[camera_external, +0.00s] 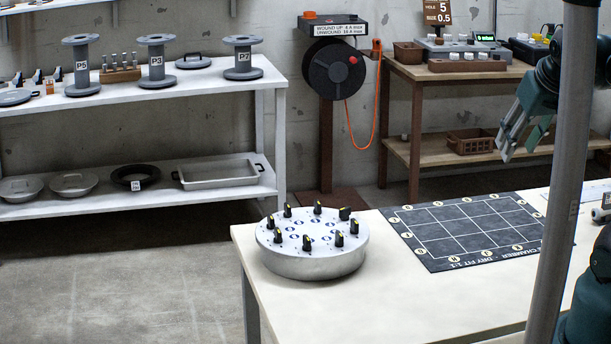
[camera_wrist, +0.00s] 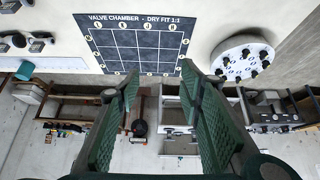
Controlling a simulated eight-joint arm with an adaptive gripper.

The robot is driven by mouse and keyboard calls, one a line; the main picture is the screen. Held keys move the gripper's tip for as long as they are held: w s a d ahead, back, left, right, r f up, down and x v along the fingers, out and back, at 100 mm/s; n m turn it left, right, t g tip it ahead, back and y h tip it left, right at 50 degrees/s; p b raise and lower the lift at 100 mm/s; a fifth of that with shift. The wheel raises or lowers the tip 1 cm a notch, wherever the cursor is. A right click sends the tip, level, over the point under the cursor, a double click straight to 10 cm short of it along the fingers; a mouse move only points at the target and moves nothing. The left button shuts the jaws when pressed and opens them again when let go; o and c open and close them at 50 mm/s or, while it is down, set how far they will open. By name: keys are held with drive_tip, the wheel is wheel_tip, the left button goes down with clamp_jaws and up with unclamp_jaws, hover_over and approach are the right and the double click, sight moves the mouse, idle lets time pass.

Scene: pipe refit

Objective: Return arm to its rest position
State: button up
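My gripper (camera_external: 522,142) is raised at the upper right of the external view, above the far side of the pale worktable (camera_external: 420,300). Its fingers point down and to the left. In the wrist view my gripper (camera_wrist: 160,82) shows two green padded fingers standing wide apart, with nothing between them. A post at the right hides part of my arm in the external view.
A dark dry-fit mat (camera_external: 470,232) lies flat on the worktable, with a round grey drum with black knobs (camera_external: 312,245) left of it. A white shelf (camera_external: 150,110) holds labelled spools. A cable reel (camera_external: 335,70) and a wooden bench (camera_external: 450,73) stand behind.

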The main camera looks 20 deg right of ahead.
drive_tip(key=shift+s+d+f, duration=0.2)
drive_tip(key=shift+s+f, duration=0.05)
drive_tip(key=shift+s, duration=0.2)
drive_tip(key=shift+s+d+f, duration=0.2)
drive_tip(key=shift+s, duration=0.2)
drive_tip(key=shift+w+r, duration=0.1)
idle(2.9)
